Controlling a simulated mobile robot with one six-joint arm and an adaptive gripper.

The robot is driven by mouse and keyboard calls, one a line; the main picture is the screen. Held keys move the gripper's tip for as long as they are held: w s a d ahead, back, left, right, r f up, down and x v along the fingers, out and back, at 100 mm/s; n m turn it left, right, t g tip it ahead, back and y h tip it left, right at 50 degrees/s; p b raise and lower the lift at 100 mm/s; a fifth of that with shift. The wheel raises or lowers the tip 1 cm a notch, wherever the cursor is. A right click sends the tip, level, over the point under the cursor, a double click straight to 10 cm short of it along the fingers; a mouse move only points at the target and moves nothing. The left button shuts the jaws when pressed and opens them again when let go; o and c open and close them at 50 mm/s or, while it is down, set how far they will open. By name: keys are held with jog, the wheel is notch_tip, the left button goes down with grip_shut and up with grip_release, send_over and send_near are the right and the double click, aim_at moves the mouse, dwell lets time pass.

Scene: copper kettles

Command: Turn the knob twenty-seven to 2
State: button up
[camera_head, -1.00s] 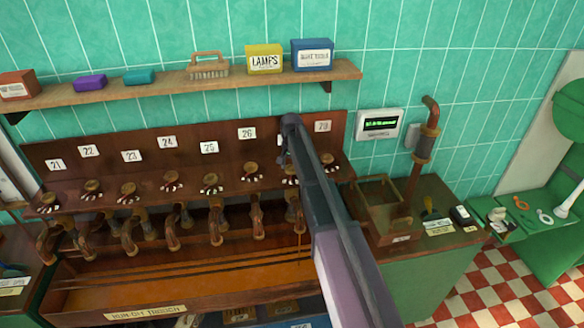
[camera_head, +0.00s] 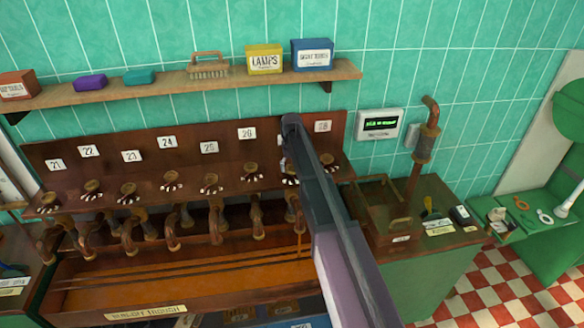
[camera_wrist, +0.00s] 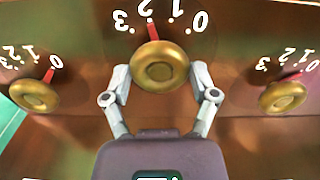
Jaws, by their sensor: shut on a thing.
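The knob under my gripper is a round brass knob (camera_wrist: 160,67) in the middle of the wrist view. Its red pointer (camera_wrist: 152,33) points up at about the 2 on its dial. My gripper (camera_wrist: 163,80) has its two fingers closed on opposite sides of this knob. In the head view my arm reaches to the knob (camera_head: 289,168) between plates 26 and 28; the number plate there is mostly hidden by my arm, and my fingers are not clear.
Neighbouring knobs, one left (camera_wrist: 35,96) and one right (camera_wrist: 282,96), have pointers near 0. Spouts hang over a wooden trough (camera_head: 150,313). A shelf (camera_head: 180,87) with boxes is above. A wall display (camera_head: 380,124) with green text and a wooden box (camera_head: 385,240) stand at right.

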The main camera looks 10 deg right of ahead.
jog(key=o, duration=1)
jog(key=shift+m, duration=0.4)
